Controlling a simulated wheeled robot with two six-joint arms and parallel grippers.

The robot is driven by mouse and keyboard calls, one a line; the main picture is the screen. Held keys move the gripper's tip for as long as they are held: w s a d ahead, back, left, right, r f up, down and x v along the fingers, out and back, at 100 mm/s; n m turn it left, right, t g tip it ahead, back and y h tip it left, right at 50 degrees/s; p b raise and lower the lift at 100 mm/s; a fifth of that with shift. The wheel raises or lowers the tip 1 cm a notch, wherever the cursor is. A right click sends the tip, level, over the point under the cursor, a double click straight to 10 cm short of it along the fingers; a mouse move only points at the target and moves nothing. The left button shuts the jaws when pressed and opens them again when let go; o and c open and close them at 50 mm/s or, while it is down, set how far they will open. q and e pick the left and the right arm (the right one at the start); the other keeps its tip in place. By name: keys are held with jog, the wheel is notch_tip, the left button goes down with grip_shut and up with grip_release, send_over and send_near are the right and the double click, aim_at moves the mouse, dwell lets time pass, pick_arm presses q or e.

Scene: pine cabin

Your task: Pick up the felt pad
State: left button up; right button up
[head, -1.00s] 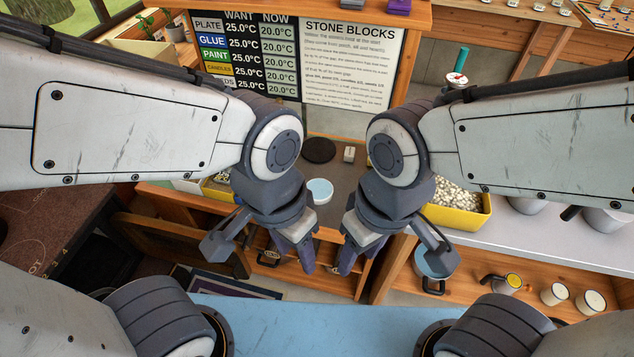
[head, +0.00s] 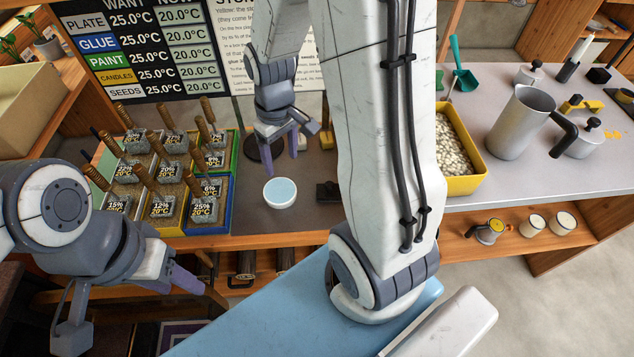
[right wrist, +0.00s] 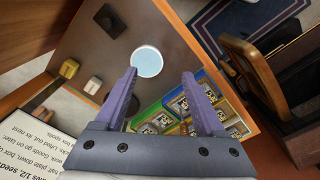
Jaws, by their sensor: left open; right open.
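A small dark slab with a raised bump (head: 328,192) lies on the grey bench, right of a white bowl; I take it for the felt pad but cannot be sure. In the right wrist view the dark slab (right wrist: 109,20) shows at the top, beyond my fingers. My right gripper (head: 287,152) is open and empty above the back of the bench, behind the bowl; in the right wrist view its fingers (right wrist: 160,75) are apart. My left gripper (head: 172,282) is open and empty, low at the left in front of the bench.
The white bowl (head: 279,193) of pale blue liquid stands near the slab. A black disc (head: 264,148) is partly behind my right gripper. Trays of stone blocks with upright handles (head: 168,180) fill the left. A yellow bin of pale pieces (head: 455,145) and a metal jug (head: 520,122) stand right.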

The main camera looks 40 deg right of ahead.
jog(key=d+f+m+b, duration=0.2)
jog(key=d+f, duration=0.8)
jog(key=d, duration=0.3)
send_over(329, 183)
jog(key=f, duration=0.4)
jog(key=shift+s+a+f+b, duration=0.1)
jog(key=shift+s+a+b, duration=0.1)
jog(key=shift+s+b, duration=0.15)
jog(key=shift+w+d+f+b, duration=0.1)
jog(key=shift+w+f+b, duration=0.05)
jog(key=shift+f, duration=1.3)
jog(key=shift+w+d+f+b, duration=0.1)
jog(key=shift+f+b, duration=0.05)
jog(key=shift+f, duration=1.3)
pick_arm(q)
notch_tip(329, 183, down, 4)
jog(key=shift+f, duration=0.25)
pick_arm(e)
grip_shut()
